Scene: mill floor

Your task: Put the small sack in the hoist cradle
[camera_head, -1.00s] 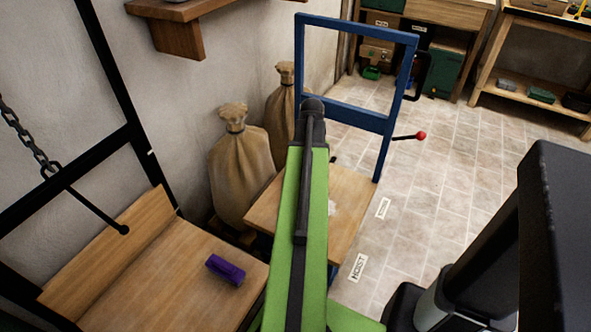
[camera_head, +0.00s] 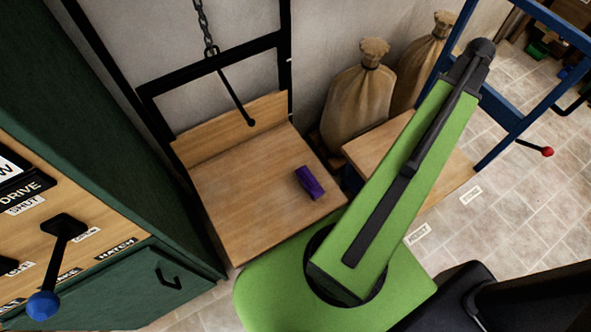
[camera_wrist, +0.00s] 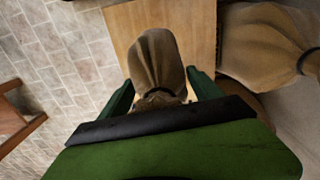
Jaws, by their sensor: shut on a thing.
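The small sack (camera_wrist: 157,62) is brown cloth and shows in the wrist view between the two green fingers of my gripper (camera_wrist: 162,88). The gripper is shut on it. The sack's lower part is hidden behind the gripper body. In the head view my arm hides both gripper and sack. The hoist cradle (camera_head: 235,220) is a wooden platform with a low back board, in a black frame with a chain, left of my arm in the head view. A purple block (camera_head: 309,182) lies on its right side.
A blue-framed trolley with a wooden deck (camera_head: 385,150) stands right of the cradle; the deck (camera_wrist: 125,25) is also behind the sack in the wrist view. Two large sacks (camera_head: 357,100) stand by the wall. A green cabinet with a blue-knobbed lever (camera_head: 62,240) is at left.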

